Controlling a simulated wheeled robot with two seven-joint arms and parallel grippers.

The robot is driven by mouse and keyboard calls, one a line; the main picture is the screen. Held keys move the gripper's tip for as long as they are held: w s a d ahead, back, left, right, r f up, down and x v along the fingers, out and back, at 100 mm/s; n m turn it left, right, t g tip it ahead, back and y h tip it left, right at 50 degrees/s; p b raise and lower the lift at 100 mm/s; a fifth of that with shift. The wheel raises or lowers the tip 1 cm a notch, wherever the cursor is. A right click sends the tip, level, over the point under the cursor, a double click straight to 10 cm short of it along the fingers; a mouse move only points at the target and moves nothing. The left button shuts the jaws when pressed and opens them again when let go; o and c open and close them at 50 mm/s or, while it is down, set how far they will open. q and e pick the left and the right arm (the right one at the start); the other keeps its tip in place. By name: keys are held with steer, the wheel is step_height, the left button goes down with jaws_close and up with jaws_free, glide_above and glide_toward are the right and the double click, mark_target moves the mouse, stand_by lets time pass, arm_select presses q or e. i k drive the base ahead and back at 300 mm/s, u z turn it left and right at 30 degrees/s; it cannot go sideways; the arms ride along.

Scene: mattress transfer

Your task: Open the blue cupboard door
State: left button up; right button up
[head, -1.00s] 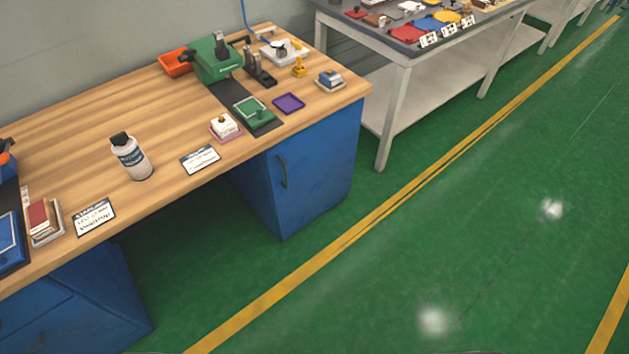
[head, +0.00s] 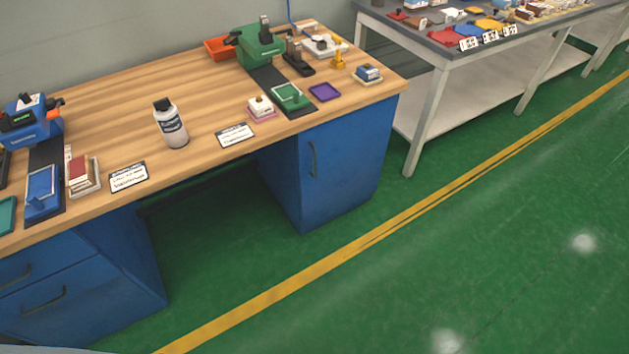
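The blue cupboard door (head: 308,172) is on the cabinet under the right end of the wooden workbench. It looks shut. Neither of my grippers shows in the head view, so nothing is seen holding the handle.
The wooden bench top (head: 105,115) holds a white bottle (head: 171,124), a green press (head: 258,46) and several small items. Blue drawers (head: 60,285) stand under its left end. A grey table (head: 428,95) stands beyond. Green floor (head: 400,290) in front is clear.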

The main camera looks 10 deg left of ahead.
mark_target(340, 159)
steer(key=u, duration=0.65)
steer(key=i, duration=0.7)
steer(key=u, duration=0.5)
